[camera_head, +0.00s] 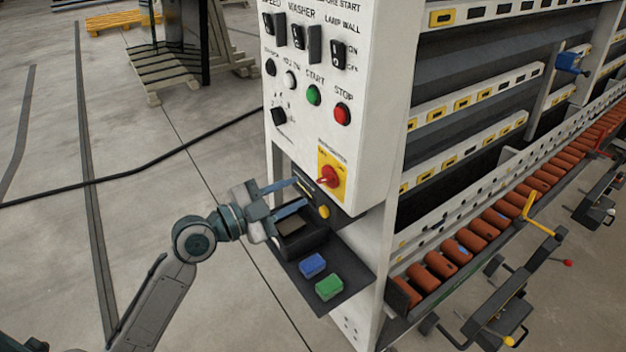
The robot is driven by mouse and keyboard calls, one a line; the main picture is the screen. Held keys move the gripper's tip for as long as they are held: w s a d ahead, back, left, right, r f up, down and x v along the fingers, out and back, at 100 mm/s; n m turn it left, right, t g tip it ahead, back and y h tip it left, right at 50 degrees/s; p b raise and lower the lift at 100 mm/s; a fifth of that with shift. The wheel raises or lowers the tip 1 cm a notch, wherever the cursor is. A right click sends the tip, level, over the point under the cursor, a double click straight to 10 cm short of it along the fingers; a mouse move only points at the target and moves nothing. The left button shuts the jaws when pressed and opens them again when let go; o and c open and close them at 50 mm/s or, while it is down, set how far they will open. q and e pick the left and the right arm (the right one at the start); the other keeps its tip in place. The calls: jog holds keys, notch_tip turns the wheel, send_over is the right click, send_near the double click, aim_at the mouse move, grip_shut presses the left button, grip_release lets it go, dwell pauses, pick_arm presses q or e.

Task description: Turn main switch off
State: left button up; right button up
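The main switch (328,177) is a red rotary knob on a yellow plate, low on the white control panel (365,60). Its knob sits at a slant; the small lettering around it is too blurred to read. My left gripper (302,193) comes in from the left, just left of the switch and slightly lower. Its two fingers are spread apart with a gap between them, and nothing shows between them. The fingertips look near the panel's lower edge; I cannot tell whether they touch it. My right gripper is out of view.
Below the panel, a dark shelf (345,270) holds a blue block (312,264) and a green block (329,286). Green (313,95) and red (342,114) buttons sit above the switch. A roller conveyor (470,240) runs right. A black cable (130,168) crosses the open floor.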

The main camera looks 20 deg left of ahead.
aim_at(321, 181)
pick_arm(q)
jog(key=p+x, duration=0.1)
jog(key=x, duration=0.3)
jog(key=shift+d+r+p, duration=0.1)
jog(key=shift+r+p, duration=0.05)
jog(key=shift+p, duration=0.2)
jog(key=shift+x, duration=0.8)
grip_shut()
